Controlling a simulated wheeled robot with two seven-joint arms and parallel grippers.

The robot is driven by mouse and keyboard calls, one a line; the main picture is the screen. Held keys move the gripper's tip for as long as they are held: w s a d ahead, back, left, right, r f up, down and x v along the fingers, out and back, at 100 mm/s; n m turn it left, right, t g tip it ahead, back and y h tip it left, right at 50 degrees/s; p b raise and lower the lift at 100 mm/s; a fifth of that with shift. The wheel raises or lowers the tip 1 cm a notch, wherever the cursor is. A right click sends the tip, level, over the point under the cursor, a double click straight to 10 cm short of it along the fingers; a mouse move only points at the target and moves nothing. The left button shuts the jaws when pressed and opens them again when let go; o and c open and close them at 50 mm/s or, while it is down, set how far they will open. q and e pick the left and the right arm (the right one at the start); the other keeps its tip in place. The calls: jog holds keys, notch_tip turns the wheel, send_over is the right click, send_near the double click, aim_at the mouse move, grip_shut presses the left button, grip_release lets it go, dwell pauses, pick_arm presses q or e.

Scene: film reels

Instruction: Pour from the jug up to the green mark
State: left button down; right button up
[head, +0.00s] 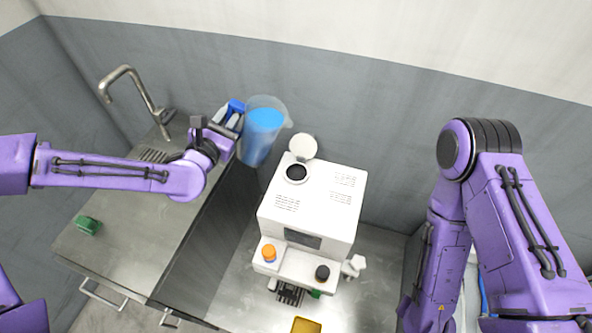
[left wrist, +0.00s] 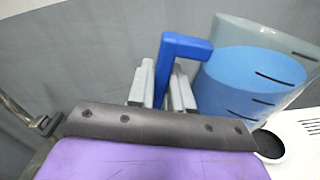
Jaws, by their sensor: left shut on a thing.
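A clear jug (head: 259,137) with blue liquid and a blue handle is in the air, left of and above the white machine (head: 308,205). My left gripper (head: 233,116) is shut on the jug's handle. The left wrist view shows the blue handle (left wrist: 180,58) between the grey fingers and the jug (left wrist: 250,75) with dark marks on its wall. The jug looks close to upright. The machine has a dark round opening (head: 297,173) on top, its white lid (head: 303,147) raised. I cannot make out a green mark. My right gripper is not in view; only its arm shows.
A metal counter with a sink tap (head: 135,88) is at the left, with a green object (head: 88,226) on it. The machine has an orange knob (head: 269,253) and a dark knob (head: 322,272) in front. A yellow item (head: 306,325) lies at the bottom edge.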

pick_arm(q)
jog(key=shift+a+r, duration=0.15)
jog(key=shift+r, duration=0.2)
jog(key=shift+w+a+f+m, duration=0.1)
jog(key=shift+w+a+m, duration=0.1)
jog(key=shift+m, duration=0.1)
jog(key=shift+s+d+r+m+p, duration=0.1)
jog(key=shift+s+r+m+p, duration=0.1)
jog(key=shift+r+m+p, duration=0.15)
jog(key=shift+s+r+m, duration=0.15)
jog(key=shift+r+m, duration=0.05)
jog(key=shift+m, duration=0.05)
jog(key=shift+r+m, duration=0.2)
jog(key=shift+m, duration=0.4)
jog(key=shift+d, duration=0.1)
